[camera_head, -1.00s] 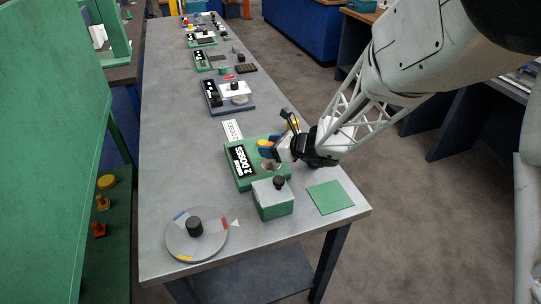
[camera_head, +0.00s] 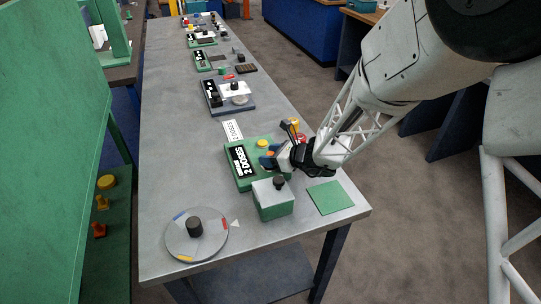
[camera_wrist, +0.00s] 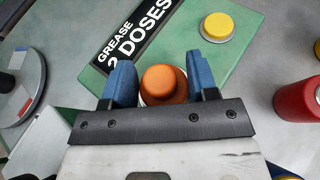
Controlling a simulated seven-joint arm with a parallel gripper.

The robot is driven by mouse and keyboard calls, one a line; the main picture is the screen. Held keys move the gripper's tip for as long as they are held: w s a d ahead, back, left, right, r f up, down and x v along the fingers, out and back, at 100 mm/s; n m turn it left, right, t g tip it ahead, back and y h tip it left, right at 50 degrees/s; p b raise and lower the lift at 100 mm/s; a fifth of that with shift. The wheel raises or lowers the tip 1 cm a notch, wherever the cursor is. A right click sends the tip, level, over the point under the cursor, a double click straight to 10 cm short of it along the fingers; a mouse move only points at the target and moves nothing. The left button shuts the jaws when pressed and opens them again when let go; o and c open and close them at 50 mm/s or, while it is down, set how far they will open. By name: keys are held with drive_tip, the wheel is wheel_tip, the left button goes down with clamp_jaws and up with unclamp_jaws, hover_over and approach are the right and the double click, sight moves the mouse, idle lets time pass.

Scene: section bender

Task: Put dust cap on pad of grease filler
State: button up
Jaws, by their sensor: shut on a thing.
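The grease filler is a green plate (camera_head: 235,180) with a black "GREASE 2 DOSES" label (camera_wrist: 133,38) and a yellow button (camera_wrist: 217,27), also seen in the head view (camera_head: 262,143). My gripper (camera_head: 268,158) is over the plate's right part. In the wrist view its blue fingers (camera_wrist: 163,85) are shut on an orange round cap (camera_wrist: 164,82), apparently the dust cap. A pale round rim shows just below the cap; whether they touch is unclear. The gripper hides the plate's round fitting in the head view. A flat green square pad (camera_head: 325,197) lies bare to the right.
A green box with a black knob (camera_head: 273,198) stands close in front of the plate. A grey dial (camera_head: 190,248) is at the front left. A red cylinder (camera_wrist: 300,100) stands right of the gripper. Other stations line the bench behind.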

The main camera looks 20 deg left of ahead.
drive_tip(key=shift+f, duration=0.15)
drive_tip(key=o, duration=0.9)
drive_tip(key=w+v, duration=0.1)
drive_tip(key=v, duration=1.1)
drive_tip(key=shift+s, duration=0.45)
drive_tip(key=shift+d+r, duration=0.1)
drive_tip(key=shift+r, duration=0.15)
